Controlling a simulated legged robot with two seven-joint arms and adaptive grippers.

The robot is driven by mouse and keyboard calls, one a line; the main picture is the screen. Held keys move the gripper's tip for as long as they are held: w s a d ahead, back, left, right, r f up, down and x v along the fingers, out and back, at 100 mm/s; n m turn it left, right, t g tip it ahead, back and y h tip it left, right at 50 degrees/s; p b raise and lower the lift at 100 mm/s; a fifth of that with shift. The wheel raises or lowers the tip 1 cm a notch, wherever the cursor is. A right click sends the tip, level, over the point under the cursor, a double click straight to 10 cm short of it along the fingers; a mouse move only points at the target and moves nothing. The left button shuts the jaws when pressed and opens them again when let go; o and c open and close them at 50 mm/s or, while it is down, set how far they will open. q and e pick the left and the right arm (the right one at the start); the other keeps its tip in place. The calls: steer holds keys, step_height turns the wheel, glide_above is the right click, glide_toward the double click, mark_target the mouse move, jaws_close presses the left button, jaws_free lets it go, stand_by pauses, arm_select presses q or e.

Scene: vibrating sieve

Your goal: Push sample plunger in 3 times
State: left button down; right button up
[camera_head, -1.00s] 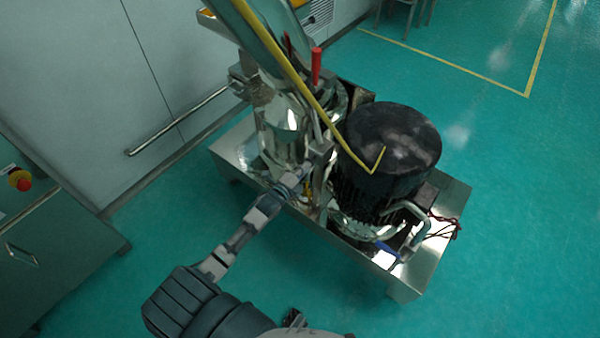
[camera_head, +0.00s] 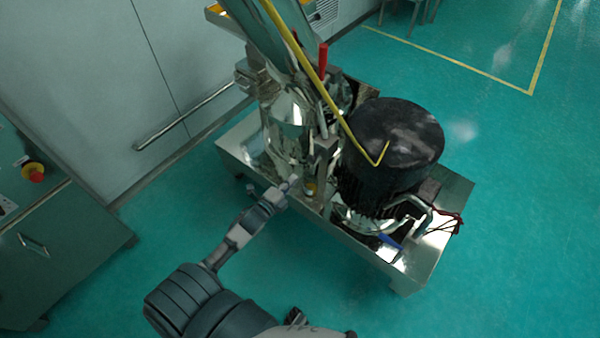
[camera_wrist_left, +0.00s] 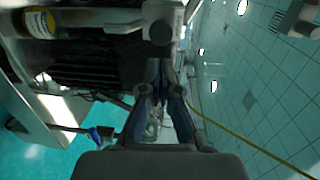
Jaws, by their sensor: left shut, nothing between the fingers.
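The steel machine with the sample plunger stands ahead of me; its steel body (camera_head: 290,125) shows in the head view. A short cylinder with a dark round end (camera_wrist_left: 161,32), which looks like the plunger, shows just beyond the fingers in the left wrist view. My left gripper (camera_head: 286,186) points at the machine's lower front, with its fingers shut and empty. It also shows in the left wrist view (camera_wrist_left: 160,88). I cannot tell whether the fingertips touch the cylinder. My right gripper is not in view.
A black motor (camera_head: 395,150) stands on the machine's steel base (camera_head: 440,225), right of the gripper. A yellow line crosses in front of the machine in the head view. A cabinet with a red button (camera_head: 34,174) stands at the left. Green floor is clear at right.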

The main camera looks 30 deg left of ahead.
arm_select(q)
steer(key=shift+s+a+r, duration=0.1)
steer(key=shift+s+r, duration=0.05)
steer(key=shift+s, duration=1.1)
